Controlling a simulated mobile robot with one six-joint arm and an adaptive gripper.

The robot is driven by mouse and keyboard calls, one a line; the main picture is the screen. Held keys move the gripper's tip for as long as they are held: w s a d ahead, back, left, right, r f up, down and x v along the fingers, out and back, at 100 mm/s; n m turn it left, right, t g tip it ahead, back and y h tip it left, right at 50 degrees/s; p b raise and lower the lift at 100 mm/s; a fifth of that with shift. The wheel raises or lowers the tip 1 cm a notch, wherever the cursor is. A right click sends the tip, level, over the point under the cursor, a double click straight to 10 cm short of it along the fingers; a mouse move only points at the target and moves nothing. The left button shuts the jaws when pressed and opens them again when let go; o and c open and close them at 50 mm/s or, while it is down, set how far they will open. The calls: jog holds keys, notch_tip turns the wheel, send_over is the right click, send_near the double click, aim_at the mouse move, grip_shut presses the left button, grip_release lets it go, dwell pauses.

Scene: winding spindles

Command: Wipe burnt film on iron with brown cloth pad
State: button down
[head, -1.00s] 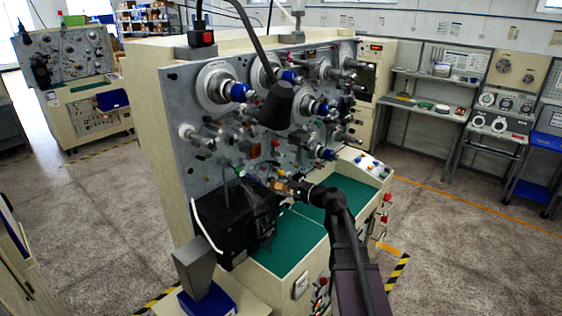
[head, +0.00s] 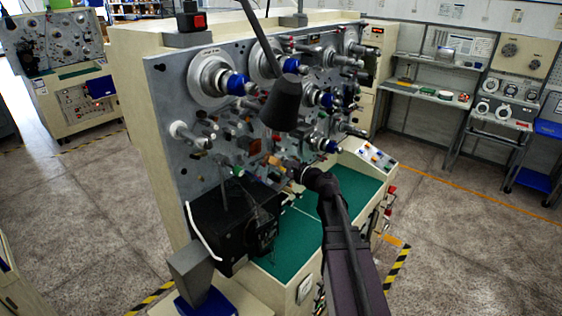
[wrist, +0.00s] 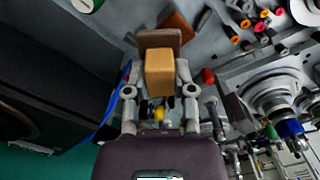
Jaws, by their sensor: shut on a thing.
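My gripper (wrist: 158,95) is shut on a tan block with a darker brown face, the brown cloth pad (wrist: 160,40). The pad points away from the wrist, toward the machine panel. In the head view my gripper (head: 293,170) is in front of the lower panel, with the small tan pad (head: 273,160) at its tip. Just beyond the pad in the wrist view is an orange-brown flat piece (wrist: 179,24), partly hidden by the pad. It may be the iron; I cannot tell whether the pad touches it. No burnt film can be made out.
The grey panel (head: 165,95) carries spindles and knobs. A black box (head: 222,232) stands left of my gripper, with a blue cable (wrist: 108,108) beside it in the wrist view. A dark lamp head (head: 283,102) hangs above. The green worktop (head: 298,243) is mostly bare.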

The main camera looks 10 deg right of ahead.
jog(key=shift+s+d, duration=0.1)
jog(key=shift+d, duration=0.1)
jog(key=shift+w+a, duration=0.2)
jog(key=shift+w, duration=0.45)
jog(key=shift+x, duration=2.3)
jog(key=shift+x, duration=1.05)
jog(key=shift+w+d, duration=0.55)
jog(key=shift+d, duration=0.25)
jog(key=shift+w+d, duration=0.5)
jog(key=shift+d, duration=0.3)
jog(key=shift+w, duration=0.1)
